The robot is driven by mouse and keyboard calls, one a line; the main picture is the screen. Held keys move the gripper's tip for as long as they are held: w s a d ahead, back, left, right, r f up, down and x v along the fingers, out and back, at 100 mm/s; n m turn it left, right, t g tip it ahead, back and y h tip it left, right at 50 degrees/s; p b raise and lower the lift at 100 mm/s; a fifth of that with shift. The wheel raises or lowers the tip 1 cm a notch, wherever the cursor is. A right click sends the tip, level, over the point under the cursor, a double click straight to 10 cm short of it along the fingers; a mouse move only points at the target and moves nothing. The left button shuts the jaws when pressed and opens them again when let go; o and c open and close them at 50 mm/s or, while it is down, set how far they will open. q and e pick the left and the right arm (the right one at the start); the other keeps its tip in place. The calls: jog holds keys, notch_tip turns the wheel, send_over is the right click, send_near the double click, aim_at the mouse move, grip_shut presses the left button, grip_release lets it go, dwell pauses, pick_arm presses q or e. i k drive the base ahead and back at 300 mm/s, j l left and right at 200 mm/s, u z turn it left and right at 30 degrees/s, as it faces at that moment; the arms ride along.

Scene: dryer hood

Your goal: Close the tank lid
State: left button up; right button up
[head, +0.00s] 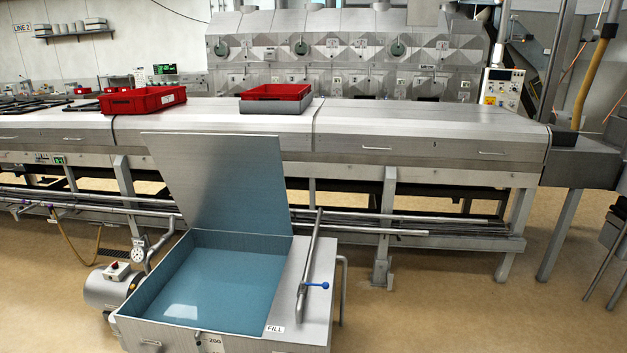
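The tank (136,300) stands low in front of the long steel machine, left of the picture's middle, and holds blue liquid. Its lid (220,185) is a flat steel sheet standing open, raised at the back edge of the tank and leaning slightly back. The lid's upper part overlaps the machine's front in the view; I cannot tell whether they touch. Neither of my grippers shows in the head view.
A pipe with a blue-handled valve (316,286) runs along the tank's right top. A motor with a red button (112,288) stands at its left. Red crates (143,100) sit on the long machine (400,125). The floor right of the tank (450,310) is clear.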

aim_at(222, 182)
jog(key=i+l+z, duration=0.75)
jog(key=i+z, duration=0.25)
jog(key=i+l+u, duration=0.15)
jog(key=i, duration=0.3)
jog(key=i+u, duration=0.1)
jog(key=i, duration=0.4)
jog(key=i+l+u, duration=0.15)
jog(key=i, duration=0.3)
jog(key=i+u, duration=0.85)
jog(key=i+l+u, duration=0.15)
jog(key=i+u, duration=0.5)
jog(key=u, duration=0.25)
jog(key=i+u, duration=0.2)
jog(key=u, duration=0.3)
jog(key=i+l+u, duration=0.2)
jog(key=u, duration=0.3)
jog(key=i+l+u, duration=0.55)
jog(key=u, duration=0.15)
